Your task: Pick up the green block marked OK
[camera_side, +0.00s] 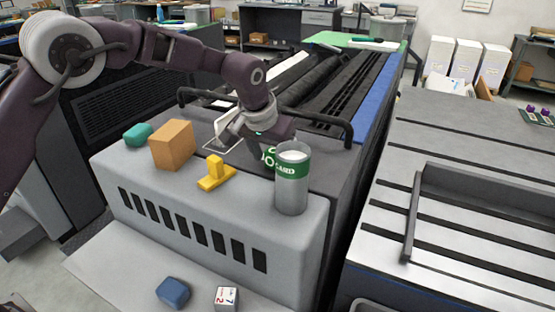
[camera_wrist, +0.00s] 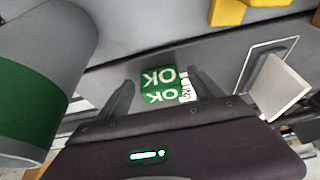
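The green block (camera_wrist: 158,86), with white OK lettering on two faces, shows in the wrist view between the two fingers of my gripper (camera_wrist: 162,80). The fingers are apart, with a gap between the left finger and the block. I cannot tell how far the fingertips are above or around it. In the side view the green block (camera_side: 267,157) is mostly hidden behind a grey can with a green band (camera_side: 291,192). My gripper (camera_side: 268,140) points down just above it there, and its fingertips are hard to make out.
The can also stands close at left in the wrist view (camera_wrist: 35,90). A yellow piece (camera_side: 214,178), an orange box (camera_side: 171,145) and a teal block (camera_side: 137,134) sit left on the grey machine top. A white plate-like thing (camera_wrist: 283,93) is right of the fingers.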

